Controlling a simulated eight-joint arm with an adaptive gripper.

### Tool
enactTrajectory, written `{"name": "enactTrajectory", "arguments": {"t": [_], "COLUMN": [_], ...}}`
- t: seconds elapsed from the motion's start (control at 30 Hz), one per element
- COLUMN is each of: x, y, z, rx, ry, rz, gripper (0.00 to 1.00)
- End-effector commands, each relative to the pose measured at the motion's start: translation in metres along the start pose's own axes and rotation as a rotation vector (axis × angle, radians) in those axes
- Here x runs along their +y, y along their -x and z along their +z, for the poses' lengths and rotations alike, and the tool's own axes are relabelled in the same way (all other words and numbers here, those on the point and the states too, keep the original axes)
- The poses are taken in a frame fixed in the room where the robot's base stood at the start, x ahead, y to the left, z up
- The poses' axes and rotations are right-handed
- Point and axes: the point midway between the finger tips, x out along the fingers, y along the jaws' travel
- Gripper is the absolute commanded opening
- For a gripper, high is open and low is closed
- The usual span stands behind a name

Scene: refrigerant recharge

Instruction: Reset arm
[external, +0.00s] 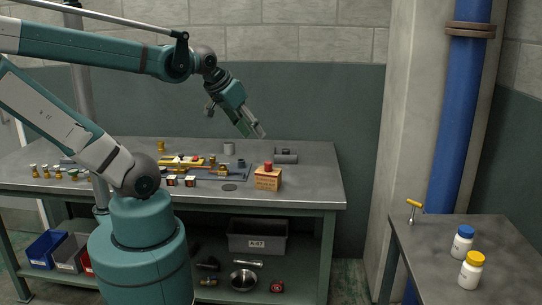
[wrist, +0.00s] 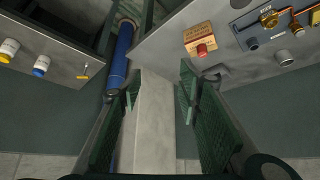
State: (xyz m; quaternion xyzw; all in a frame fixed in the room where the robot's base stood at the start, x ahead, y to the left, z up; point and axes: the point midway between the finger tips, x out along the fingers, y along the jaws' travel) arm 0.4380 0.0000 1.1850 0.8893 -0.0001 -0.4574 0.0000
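My gripper (external: 255,132) is raised in the air above the right part of the workbench (external: 315,190), pointing down and to the right in the external view. In the wrist view my gripper (wrist: 160,100) has its two green fingers spread wide apart, with nothing between them but the wall and pillar beyond. It touches nothing. My arm reaches over the bench from the left.
The bench holds a cardboard box (external: 267,180) with a red top piece, a manifold (external: 185,162) with brass fittings, and several small valves at left. A side table (external: 470,262) at right carries a yellow-handled tool (external: 413,207), a blue-capped bottle (external: 462,243) and a yellow-capped bottle (external: 471,272). A blue pipe (external: 460,110) stands behind.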

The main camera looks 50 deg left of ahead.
Motion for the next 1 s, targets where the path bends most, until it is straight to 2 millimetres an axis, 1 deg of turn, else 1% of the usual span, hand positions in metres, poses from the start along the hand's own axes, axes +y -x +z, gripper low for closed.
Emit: {"name": "enactTrajectory", "arguments": {"t": [0.03, 0.23, 1.0], "x": [0.0, 0.0, 0.0], "y": [-0.009, -0.02, -0.02], "z": [0.007, 0.014, 0.014], "rx": [0.0, 0.0, 0.0], "ry": [0.0, 0.0, 0.0], "rz": [0.0, 0.0, 0.0], "gripper": [0.34, 0.34, 0.34]}}
